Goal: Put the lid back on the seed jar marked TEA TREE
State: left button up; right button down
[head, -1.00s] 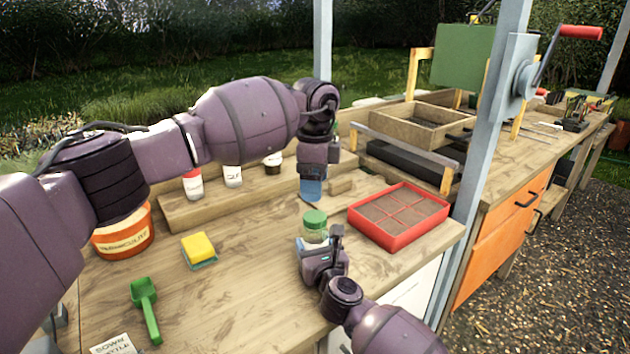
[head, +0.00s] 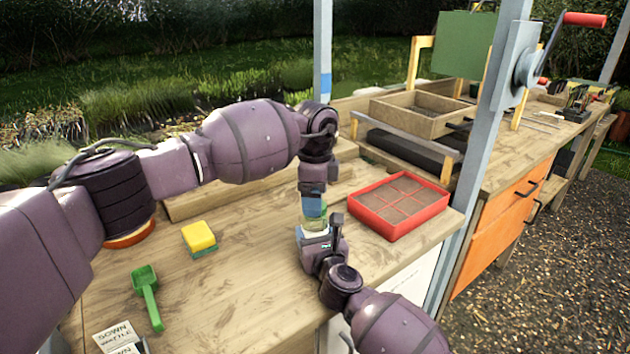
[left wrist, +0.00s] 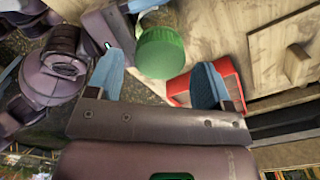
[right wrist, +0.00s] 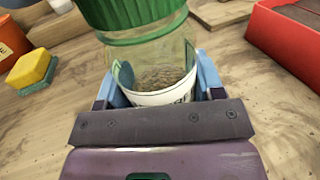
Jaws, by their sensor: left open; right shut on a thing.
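A clear glass jar (right wrist: 158,75) with seeds inside and a white label stands in my right gripper (head: 318,238), whose fingers are shut on its sides. The label's word is not readable. A ribbed green lid (right wrist: 130,12) is at the jar's mouth; I cannot tell whether it is fully seated. My left gripper (head: 313,208) is open, pointing down right over the jar. In the left wrist view the green lid (left wrist: 160,52) shows between and beyond its spread blue fingers. In the head view the left fingers largely hide the lid.
A red divided tray (head: 400,206) is close on the right. A yellow and green sponge (head: 199,237), a green scoop (head: 148,296) and cards (head: 115,337) lie to the left. A wooden step (head: 190,205) runs behind, and a blue-grey post (head: 477,150) stands at right.

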pick_arm(q)
jog(key=shift+f, duration=0.85)
